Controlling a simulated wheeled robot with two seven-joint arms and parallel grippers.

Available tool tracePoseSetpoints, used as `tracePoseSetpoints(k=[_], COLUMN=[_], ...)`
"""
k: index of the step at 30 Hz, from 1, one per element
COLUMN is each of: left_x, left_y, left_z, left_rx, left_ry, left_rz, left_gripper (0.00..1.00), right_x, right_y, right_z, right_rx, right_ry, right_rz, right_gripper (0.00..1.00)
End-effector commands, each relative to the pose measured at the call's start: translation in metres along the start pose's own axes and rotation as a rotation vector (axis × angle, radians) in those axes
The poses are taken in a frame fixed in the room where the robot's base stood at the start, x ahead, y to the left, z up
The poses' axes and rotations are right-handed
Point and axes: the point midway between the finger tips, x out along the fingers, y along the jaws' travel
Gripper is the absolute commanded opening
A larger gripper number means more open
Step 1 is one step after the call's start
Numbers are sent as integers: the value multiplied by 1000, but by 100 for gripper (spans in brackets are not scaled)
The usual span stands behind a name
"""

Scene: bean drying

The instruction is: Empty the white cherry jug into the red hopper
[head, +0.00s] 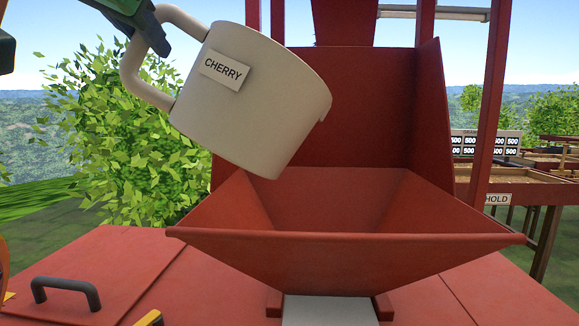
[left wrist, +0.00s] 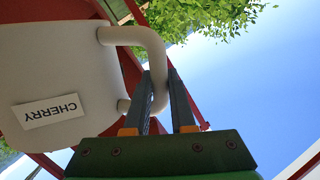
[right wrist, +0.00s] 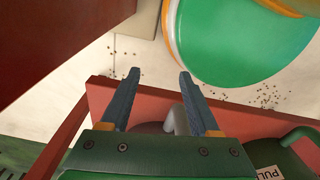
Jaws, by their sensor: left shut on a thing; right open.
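The white jug (head: 255,95) with a CHERRY label hangs in the air over the left part of the red hopper (head: 340,260). No cherries show, and the inside of the jug is hidden. My left gripper (head: 155,35) is shut on the jug's handle. The left wrist view shows its fingers (left wrist: 165,95) around the handle, with the jug (left wrist: 60,70) to the left. My right gripper (right wrist: 152,85) is open with nothing between its fingers, seen in the right wrist view.
A red machine deck with a dark handle (head: 65,290) lies in front of the hopper. Red posts (head: 490,110) and a tall back panel (head: 375,120) stand behind it. Drying tables (head: 555,165) are at the far right. A green rounded thing (right wrist: 240,40) is near the right gripper.

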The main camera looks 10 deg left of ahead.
Motion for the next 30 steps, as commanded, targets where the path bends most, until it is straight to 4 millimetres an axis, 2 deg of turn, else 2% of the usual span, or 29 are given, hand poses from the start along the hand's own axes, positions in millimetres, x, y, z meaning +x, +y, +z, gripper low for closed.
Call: tracePoseSetpoints(k=[1,10,15,19,28,30], left_x=[1,0,5,7,6,7], left_y=[2,-1,9,12,9,11], left_z=[9,8,38,52,49,54], left_rx=[-26,-53,-173,-275,-312,-322], left_ry=[7,12,35,55,62,64], left_rz=[2,5,17,26,28,29], left_gripper=[0,0,0,0,0,0], right_x=[11,10,47,65,64,69], right_y=[0,0,-1,-1,-1,-1], right_z=[1,1,4,6,6,6], right_rx=[0,0,0,0,0,0], right_ry=[0,0,0,0,0,0], right_rz=[0,0,0,0,0,0], right_gripper=[62,62,62,62,62,62])
